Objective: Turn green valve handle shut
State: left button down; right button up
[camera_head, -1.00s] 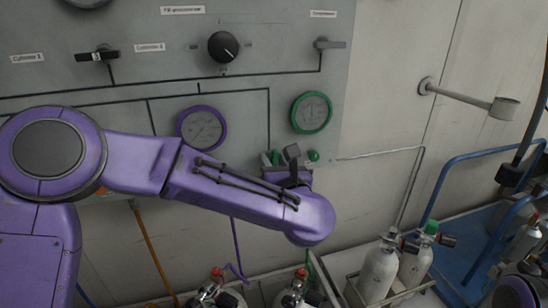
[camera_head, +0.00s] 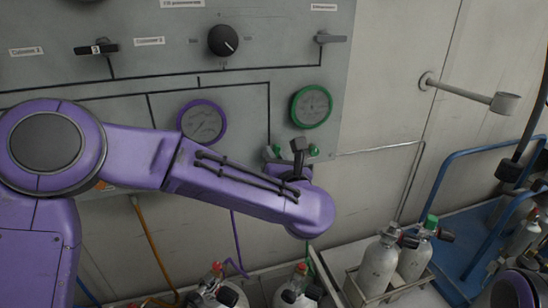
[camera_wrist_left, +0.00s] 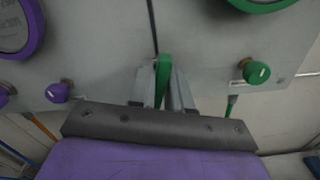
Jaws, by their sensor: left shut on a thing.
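The green valve handle (camera_wrist_left: 162,80) shows in the left wrist view as a narrow upright green lever, on the grey panel (camera_wrist_left: 210,40). My left gripper (camera_wrist_left: 165,88) is shut on it, one grey finger on each side. In the head view, a bit of green shows by the left gripper (camera_head: 284,156), below the green-rimmed gauge (camera_head: 312,106). The right gripper is not in view.
A small green knob (camera_wrist_left: 256,71) is right of the handle, and a purple knob (camera_wrist_left: 58,92) is to the left. A purple-rimmed gauge (camera_head: 202,122) sits above my forearm. Gas cylinders (camera_head: 378,268) stand below, and a blue rail (camera_head: 450,175) is at the right.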

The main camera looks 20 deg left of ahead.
pick_arm(q)
jog(key=m, duration=0.2)
jog(key=shift+d+m, duration=0.1)
jog(key=shift+m, duration=0.2)
jog(key=m, duration=0.3)
jog(key=shift+m+p, duration=0.35)
jog(key=shift+m, duration=0.05)
jog(key=m+p, duration=0.1)
jog(key=m, duration=0.3)
jog(key=shift+w+p, duration=0.1)
jog(key=shift+p, duration=0.25)
jog(key=shift+f+m+p, duration=0.2)
jog(key=shift+m+p, duration=0.6)
jog(key=shift+m, duration=1.1)
jog(key=c, duration=1.1)
grip_release()
jog(key=shift+d, duration=0.1)
jog(key=shift+c, duration=0.2)
